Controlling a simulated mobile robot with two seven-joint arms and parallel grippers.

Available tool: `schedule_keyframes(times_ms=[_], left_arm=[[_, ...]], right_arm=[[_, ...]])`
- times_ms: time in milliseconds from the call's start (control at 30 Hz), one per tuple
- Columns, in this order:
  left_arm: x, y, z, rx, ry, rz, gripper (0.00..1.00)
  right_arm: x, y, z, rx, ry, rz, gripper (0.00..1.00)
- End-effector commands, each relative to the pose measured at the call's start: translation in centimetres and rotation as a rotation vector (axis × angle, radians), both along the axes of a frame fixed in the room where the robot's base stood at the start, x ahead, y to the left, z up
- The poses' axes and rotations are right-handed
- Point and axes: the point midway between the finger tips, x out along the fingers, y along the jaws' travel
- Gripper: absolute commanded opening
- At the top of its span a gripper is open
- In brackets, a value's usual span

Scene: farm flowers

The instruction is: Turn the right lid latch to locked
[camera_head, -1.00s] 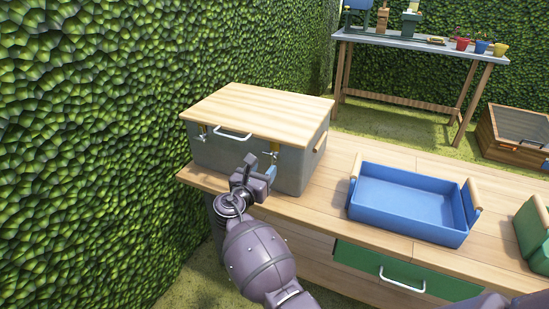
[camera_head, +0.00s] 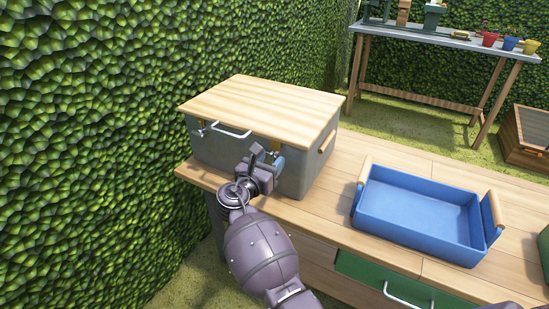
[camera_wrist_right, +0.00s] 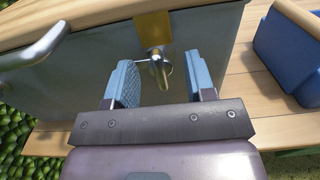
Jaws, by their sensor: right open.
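The right lid latch (camera_wrist_right: 158,66) is a small metal lever under a brass plate (camera_wrist_right: 153,30) on the front of the grey box. In the right wrist view its lever hangs roughly downward. My right gripper (camera_wrist_right: 163,82) is open, with its two blue pads on either side of the latch and no clear contact. In the head view my right gripper (camera_head: 266,160) is at the box front and hides most of this latch. The grey box (camera_head: 232,155) has a closed wooden lid (camera_head: 262,108). The left latch (camera_head: 203,128) shows at the box's front left. My left gripper is out of view.
A metal handle (camera_head: 231,131) sits between the latches. A blue tray (camera_head: 420,213) with wooden handles stands right of the box on the wooden bench (camera_head: 345,190). A hedge (camera_head: 90,150) is close on the left. A table (camera_head: 430,41) with pots stands behind.

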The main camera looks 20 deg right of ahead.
Motion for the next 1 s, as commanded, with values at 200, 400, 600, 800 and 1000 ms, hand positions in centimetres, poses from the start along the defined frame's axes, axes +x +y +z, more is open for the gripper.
schedule_keyframes(times_ms=[200, 400, 600, 800, 1000], left_arm=[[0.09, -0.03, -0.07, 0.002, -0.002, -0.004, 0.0], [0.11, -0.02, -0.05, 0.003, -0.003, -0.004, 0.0], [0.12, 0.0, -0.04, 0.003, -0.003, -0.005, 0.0], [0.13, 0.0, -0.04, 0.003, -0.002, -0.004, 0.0], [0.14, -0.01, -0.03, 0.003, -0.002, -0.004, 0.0]], right_arm=[[0.06, 0.29, 0.02, 0.001, -0.001, 0.0, 0.5], [0.07, 0.31, 0.07, 0.0, -0.001, 0.0, 0.5], [0.07, 0.31, 0.05, 0.001, -0.001, 0.0, 0.36], [0.06, 0.3, 0.03, 0.001, -0.001, 0.0, 0.05], [0.05, 0.28, 0.03, 0.006, -0.008, 0.0, 0.04]])
